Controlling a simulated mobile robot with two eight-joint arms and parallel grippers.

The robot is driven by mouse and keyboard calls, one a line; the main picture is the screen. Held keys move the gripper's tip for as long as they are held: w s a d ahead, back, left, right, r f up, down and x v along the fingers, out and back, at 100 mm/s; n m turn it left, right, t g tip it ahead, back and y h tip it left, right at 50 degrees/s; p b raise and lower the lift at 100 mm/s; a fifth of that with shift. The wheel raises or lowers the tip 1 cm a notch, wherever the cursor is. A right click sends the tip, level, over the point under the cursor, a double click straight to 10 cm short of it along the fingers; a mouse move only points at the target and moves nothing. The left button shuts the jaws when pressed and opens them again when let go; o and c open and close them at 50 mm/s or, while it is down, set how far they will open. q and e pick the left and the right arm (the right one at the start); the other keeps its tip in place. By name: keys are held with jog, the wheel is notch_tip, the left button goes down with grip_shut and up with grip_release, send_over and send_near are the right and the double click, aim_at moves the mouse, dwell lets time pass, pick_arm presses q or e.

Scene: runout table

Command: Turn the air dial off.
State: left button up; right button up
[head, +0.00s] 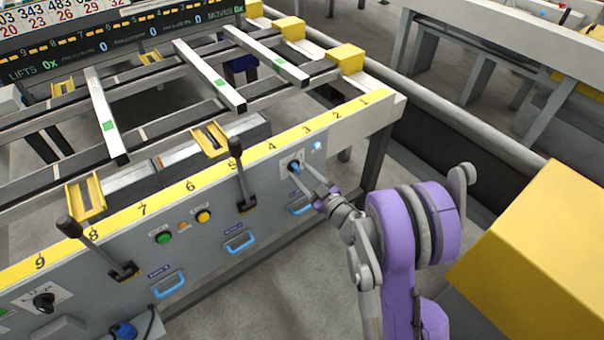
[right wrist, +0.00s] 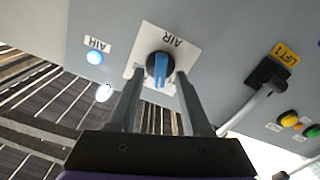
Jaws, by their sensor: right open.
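The air dial (head: 295,166) is a round black knob with a blue handle bar on a white plate, on the grey front panel under the yellow number strip. In the right wrist view the dial (right wrist: 158,66) sits on the plate marked AIR, its blue bar running roughly up and down the picture. My right gripper (head: 303,177) is at the dial; in the right wrist view its two fingers (right wrist: 160,76) are apart, one on either side of the dial. I cannot tell whether they touch it. My left gripper is not in view.
A lit blue lamp (right wrist: 95,57) marked AIR is beside the dial plate. A black lever (head: 241,175), yellow button (head: 203,216), green button (head: 163,237) and blue handles (head: 240,242) lie along the panel. A yellow box (head: 545,255) stands close at the right.

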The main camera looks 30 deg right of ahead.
jog(key=shift+w, duration=0.2)
grip_shut()
jog(key=shift+n, duration=0.4)
jog(key=n, duration=0.3)
jog(key=shift+f+b, duration=0.1)
jog(key=shift+b, duration=0.25)
jog(key=shift+a+n+b, duration=0.1)
jog(key=shift+n+b, duration=0.2)
jog(key=shift+n, duration=1.7)
